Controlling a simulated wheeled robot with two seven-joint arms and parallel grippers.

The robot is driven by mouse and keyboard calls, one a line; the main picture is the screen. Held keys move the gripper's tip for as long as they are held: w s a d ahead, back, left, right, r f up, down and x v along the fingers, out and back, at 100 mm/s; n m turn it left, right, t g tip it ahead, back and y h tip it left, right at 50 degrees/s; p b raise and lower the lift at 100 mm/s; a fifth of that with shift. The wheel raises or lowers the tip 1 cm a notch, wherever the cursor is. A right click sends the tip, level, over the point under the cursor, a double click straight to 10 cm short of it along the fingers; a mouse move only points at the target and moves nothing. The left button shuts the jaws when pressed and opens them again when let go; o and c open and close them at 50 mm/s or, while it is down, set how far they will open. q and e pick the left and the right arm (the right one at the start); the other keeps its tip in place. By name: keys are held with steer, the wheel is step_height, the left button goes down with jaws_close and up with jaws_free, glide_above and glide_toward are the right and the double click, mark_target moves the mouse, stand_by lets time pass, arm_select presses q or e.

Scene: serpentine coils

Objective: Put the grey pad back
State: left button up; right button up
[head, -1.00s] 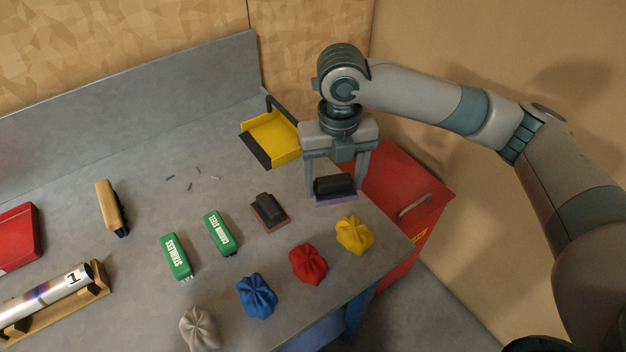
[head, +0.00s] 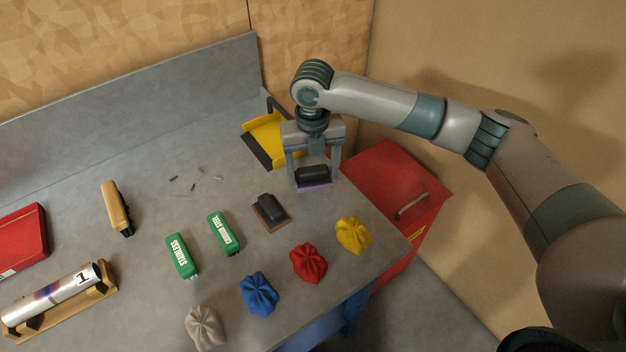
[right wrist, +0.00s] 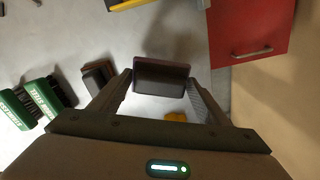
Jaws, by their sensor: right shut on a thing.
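My right gripper (head: 313,176) is shut on a block-shaped pad with a black handle and a purple base (head: 315,187). Its fingers grip the two ends, and the pad looks level, over the right back part of the bench. I cannot tell how far it is above the surface. In the right wrist view the held pad (right wrist: 162,78) sits between the fingertips. A similar pad with a black handle and a brown-red base (head: 271,210) stands on the bench, left of and nearer than the gripper. No pad looks plainly grey. My left gripper is out of view.
Green STAINLESS (head: 181,256) and CARBON STEEL (head: 223,234) brushes lie left. Grey (head: 205,328), blue (head: 259,294), red (head: 308,262) and yellow (head: 353,235) cloths line the front. A yellow dustpan (head: 268,136) is behind the gripper; a red cabinet (head: 385,180) is right.

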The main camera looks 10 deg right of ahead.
mark_target(313, 182)
step_height(313, 182, down, 3)
steer(key=shift+f+p, duration=0.2)
steer(key=shift+p, duration=0.7)
steer(key=shift+f, duration=0.25)
steer(key=shift+f, duration=0.1)
steer(key=o, duration=1.1)
step_height(313, 182, up, 11)
steer(key=b, duration=0.4)
steer(key=shift+r, duration=0.6)
